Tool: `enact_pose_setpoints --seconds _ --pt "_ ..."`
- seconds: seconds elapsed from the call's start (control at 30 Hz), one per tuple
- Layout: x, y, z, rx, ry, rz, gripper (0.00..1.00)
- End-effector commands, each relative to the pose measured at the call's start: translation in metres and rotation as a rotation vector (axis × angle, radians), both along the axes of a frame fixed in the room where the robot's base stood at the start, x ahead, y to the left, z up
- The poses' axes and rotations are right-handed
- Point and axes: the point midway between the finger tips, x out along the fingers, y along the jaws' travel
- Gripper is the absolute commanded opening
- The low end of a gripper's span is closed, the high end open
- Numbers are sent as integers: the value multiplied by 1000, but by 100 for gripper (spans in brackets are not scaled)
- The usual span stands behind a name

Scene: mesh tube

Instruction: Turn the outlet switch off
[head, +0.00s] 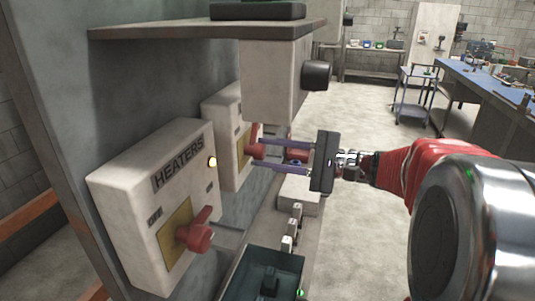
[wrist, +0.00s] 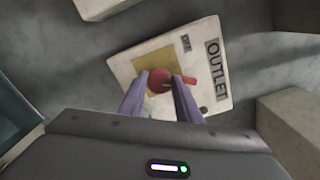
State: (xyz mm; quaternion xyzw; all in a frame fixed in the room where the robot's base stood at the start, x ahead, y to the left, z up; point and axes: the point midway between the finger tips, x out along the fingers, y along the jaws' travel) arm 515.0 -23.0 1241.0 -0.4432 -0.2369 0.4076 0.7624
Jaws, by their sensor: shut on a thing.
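The outlet box (head: 218,112) is pale and stands behind the heaters box in the head view. In the wrist view the same box (wrist: 125,71) shows an OUTLET label (wrist: 217,68), a small OFF mark (wrist: 187,43) and a yellow plate. Its red switch (wrist: 160,79) has a round hub, with its handle pointing right, toward the label. My gripper (wrist: 160,84) is shut on the red switch, one finger on each side. In the head view my gripper (head: 263,154) reaches left to the switch, which is partly hidden by the fingers.
The heaters box (head: 130,190), with its own red switch (head: 197,233) and a lit lamp (head: 212,162), is nearer. A pale box (head: 272,80) with a black knob hangs under a shelf (head: 210,30) above my gripper. Open floor lies to the right.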

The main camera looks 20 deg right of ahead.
Motion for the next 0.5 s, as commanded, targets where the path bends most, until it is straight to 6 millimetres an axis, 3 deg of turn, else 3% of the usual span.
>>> enact_pose_setpoints --seconds 0.5 --pt "0 -3 -3 -239 -350 -7 8"
